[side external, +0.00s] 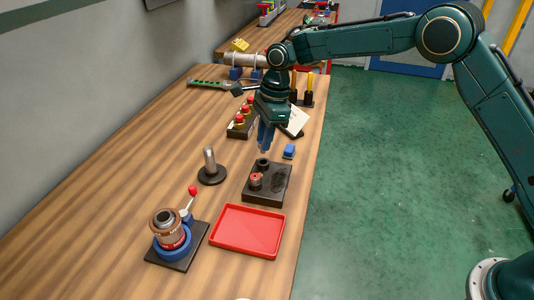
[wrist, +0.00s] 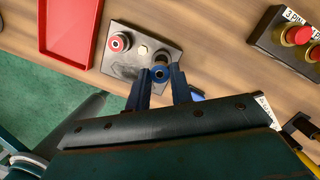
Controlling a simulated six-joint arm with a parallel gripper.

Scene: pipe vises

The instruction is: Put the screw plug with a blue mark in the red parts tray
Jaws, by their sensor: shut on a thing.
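The screw plug with a blue mark (wrist: 160,74) shows as a blue ring with a dark centre between my fingertips in the wrist view. My gripper (side external: 265,149) is shut on it, at the far end of a dark plate (side external: 278,190); the gripper also shows in the wrist view (wrist: 161,80). In the side view a dark plug body (side external: 262,163) is just below the fingertips; I cannot tell whether it touches the plate. A plug with a red mark (side external: 256,180) stands on the plate. The red parts tray (side external: 247,231) lies empty in front of the plate.
A vise with a blue ring (side external: 172,241) and a red-knobbed lever stands left of the tray. A metal post on a round base (side external: 210,170) is left of the plate. A box with red buttons (side external: 241,124) and a small blue block (side external: 289,151) are nearby.

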